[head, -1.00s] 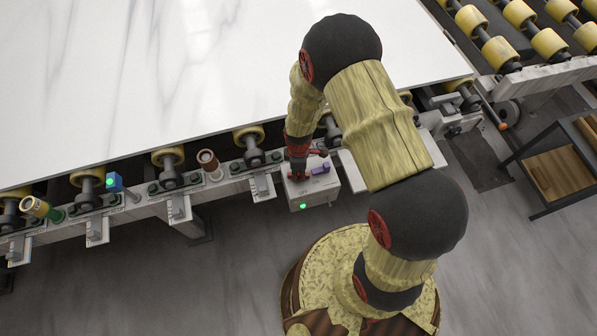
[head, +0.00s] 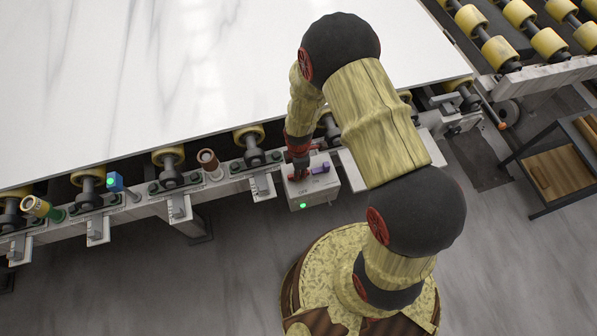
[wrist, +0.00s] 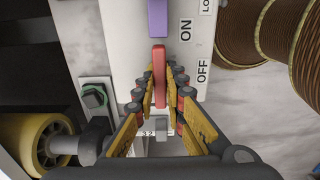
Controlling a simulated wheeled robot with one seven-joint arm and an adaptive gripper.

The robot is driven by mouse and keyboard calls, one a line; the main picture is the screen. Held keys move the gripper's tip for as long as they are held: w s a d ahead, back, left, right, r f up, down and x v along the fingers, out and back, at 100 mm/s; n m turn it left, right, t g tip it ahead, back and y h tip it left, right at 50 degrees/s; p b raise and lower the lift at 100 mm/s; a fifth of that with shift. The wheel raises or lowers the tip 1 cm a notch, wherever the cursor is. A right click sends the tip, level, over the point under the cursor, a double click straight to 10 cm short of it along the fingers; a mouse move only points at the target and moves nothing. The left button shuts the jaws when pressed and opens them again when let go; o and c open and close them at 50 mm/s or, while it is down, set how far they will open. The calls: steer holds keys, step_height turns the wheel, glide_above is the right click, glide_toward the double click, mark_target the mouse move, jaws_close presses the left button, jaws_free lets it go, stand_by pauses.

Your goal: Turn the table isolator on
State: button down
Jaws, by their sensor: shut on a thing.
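The isolator box (head: 322,188) is a pale grey box on the table's front side, with a lit green lamp (head: 303,205) on its front face. In the wrist view its top (wrist: 189,52) carries the words ON and OFF, with OFF nearer to me. A red handle (wrist: 159,78) stands there beside OFF, in line with a purple bar (wrist: 157,18) beside ON. My gripper (head: 299,175) is over the left part of the box. In the wrist view my gripper (wrist: 160,88) has its fingers shut on the red handle, one at each side. The handle's near end is partly hidden.
A white marble slab (head: 180,70) lies on the yellow-wheeled rollers behind the box. A small blue box (head: 114,182) with a green light and a brown cylinder (head: 209,163) stand along the rail to the left. Open floor (head: 160,285) lies in front.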

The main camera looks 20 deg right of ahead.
steer(key=c, duration=1.9)
jaws_free()
steer(key=shift+o, duration=0.3)
steer(key=shift+r, duration=0.1)
step_height(320, 180, up, 12)
